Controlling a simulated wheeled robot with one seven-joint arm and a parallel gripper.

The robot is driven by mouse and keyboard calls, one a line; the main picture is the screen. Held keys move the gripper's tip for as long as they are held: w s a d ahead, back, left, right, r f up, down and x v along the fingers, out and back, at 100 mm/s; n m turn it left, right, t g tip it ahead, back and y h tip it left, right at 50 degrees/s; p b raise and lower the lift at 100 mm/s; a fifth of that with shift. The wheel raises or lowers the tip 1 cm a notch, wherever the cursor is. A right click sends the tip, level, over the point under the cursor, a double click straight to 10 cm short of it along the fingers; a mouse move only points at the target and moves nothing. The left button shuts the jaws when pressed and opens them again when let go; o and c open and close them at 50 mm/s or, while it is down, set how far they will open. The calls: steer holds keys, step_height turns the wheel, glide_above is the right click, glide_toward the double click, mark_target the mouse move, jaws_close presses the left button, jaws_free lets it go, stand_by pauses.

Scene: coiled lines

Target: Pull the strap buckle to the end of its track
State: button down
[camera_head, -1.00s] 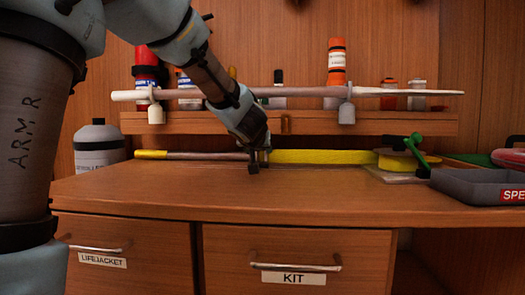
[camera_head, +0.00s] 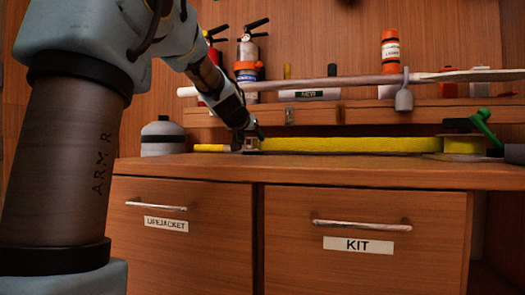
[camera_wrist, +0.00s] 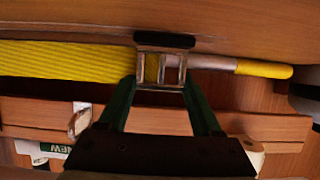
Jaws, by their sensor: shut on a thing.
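My gripper (camera_head: 252,140) is shut on the strap buckle in the head view, low over the back of the counter. In the wrist view the buckle (camera_wrist: 173,72) is a small metal frame between the fingertips of my gripper (camera_wrist: 163,80). The yellow strap (camera_head: 350,145) runs right from the buckle to a yellow reel (camera_head: 464,146) with a green crank (camera_head: 486,127). It also fills the left of the wrist view (camera_wrist: 65,61). The track is a thin grey rail (camera_wrist: 212,63) with a yellow end (camera_wrist: 264,69); a short bare stretch lies between buckle and yellow end.
A long pale pole (camera_head: 350,82) hangs on hooks above the strap. Fire extinguishers (camera_head: 248,60) and bottles stand behind on a shelf. A grey canister (camera_head: 162,137) stands left of the track. The drawers below carry handles (camera_head: 361,224).

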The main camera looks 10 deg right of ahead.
steer(key=shift+w+a, duration=0.15)
steer(key=shift+a, duration=0.1)
steer(key=shift+c, duration=0.3)
jaws_free()
steer(key=v, duration=1)
steer(key=shift+s+a, duration=0.1)
steer(key=shift+s, duration=0.1)
steer(key=shift+s+r, duration=0.1)
steer(key=shift+s, duration=0.05)
steer(key=shift+s+a, duration=0.1)
steer(key=shift+a, duration=0.05)
